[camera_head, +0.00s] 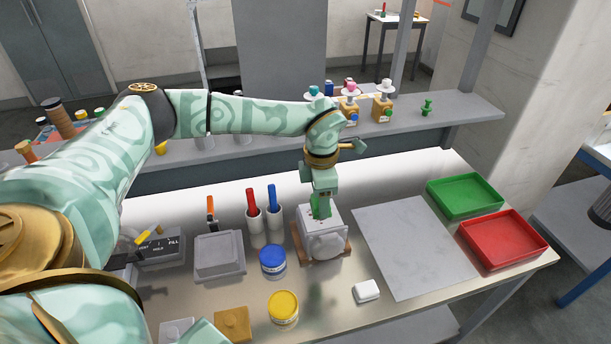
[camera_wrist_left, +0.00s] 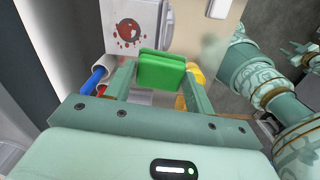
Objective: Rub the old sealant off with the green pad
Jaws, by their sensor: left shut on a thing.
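My left gripper (camera_head: 321,194) is shut on the green pad (camera_head: 320,206), which also shows between the fingers in the left wrist view (camera_wrist_left: 162,70). It holds the pad upright at the top of a white box-shaped unit (camera_head: 332,216). I cannot tell whether the pad touches it. In the head view the gripper and pad partly cover that top.
A blue-lidded jar (camera_head: 272,259) and a yellow-lidded jar (camera_head: 283,305) stand close by. Red and blue markers stand in white cups (camera_head: 256,238) behind. A white block (camera_head: 367,291) lies right. A grey mat (camera_head: 412,245) is bare, beside green (camera_head: 465,196) and red (camera_head: 503,240) trays.

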